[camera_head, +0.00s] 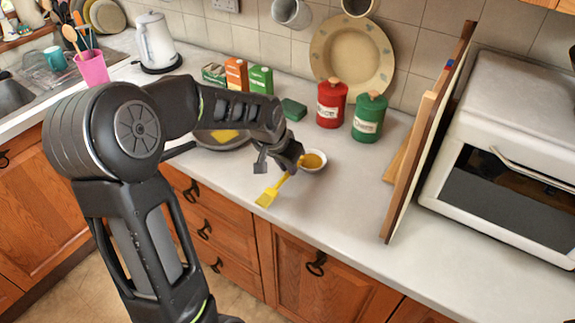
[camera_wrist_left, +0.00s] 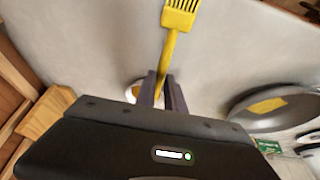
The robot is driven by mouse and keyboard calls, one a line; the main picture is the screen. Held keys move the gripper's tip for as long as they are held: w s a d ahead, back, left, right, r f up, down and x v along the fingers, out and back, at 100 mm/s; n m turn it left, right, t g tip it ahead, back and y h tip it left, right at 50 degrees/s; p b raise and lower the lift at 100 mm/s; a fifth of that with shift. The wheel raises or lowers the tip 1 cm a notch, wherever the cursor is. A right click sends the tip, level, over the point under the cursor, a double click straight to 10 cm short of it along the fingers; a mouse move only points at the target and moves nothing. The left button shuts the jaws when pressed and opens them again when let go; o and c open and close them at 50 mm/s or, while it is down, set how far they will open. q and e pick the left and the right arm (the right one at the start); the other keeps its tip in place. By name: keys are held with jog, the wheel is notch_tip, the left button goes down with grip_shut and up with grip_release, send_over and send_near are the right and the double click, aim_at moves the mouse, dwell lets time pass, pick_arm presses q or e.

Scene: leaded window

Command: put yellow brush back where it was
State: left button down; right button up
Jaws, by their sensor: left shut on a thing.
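A yellow brush (camera_head: 268,195) is held by its handle in my left gripper (camera_head: 287,168), with its bristle head hanging down toward the front edge of the counter. In the left wrist view the brush (camera_wrist_left: 178,30) stands out from between the fingers of the left gripper (camera_wrist_left: 164,88). The gripper is shut on the handle. A small white bowl (camera_head: 322,165) with yellow contents sits on the counter just right of the gripper. A dark pan (camera_head: 205,142) with something yellow in it lies behind my left arm, partly hidden by it. My right gripper is not in view.
A red canister (camera_head: 331,103) and a green canister (camera_head: 369,117) stand behind the bowl, with a green sponge-like block (camera_head: 293,110) to their left. Upright boards (camera_head: 425,140) and a white oven (camera_head: 505,150) stand at the right. The counter's front right (camera_head: 350,215) is clear.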

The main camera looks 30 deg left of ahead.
aim_at(277, 184)
pick_arm(q)
jog(key=c, duration=1.4)
grip_release()
jog(key=shift+c, duration=0.2)
jog(key=shift+r+p, duration=0.7)
jog(key=shift+p, duration=0.1)
jog(key=shift+s+r+b, duration=0.15)
jog(key=shift+r+b, duration=0.15)
jog(key=shift+b, duration=0.1)
jog(key=b+v, duration=0.1)
jog(key=v, duration=1)
jog(key=shift+s+f, duration=0.1)
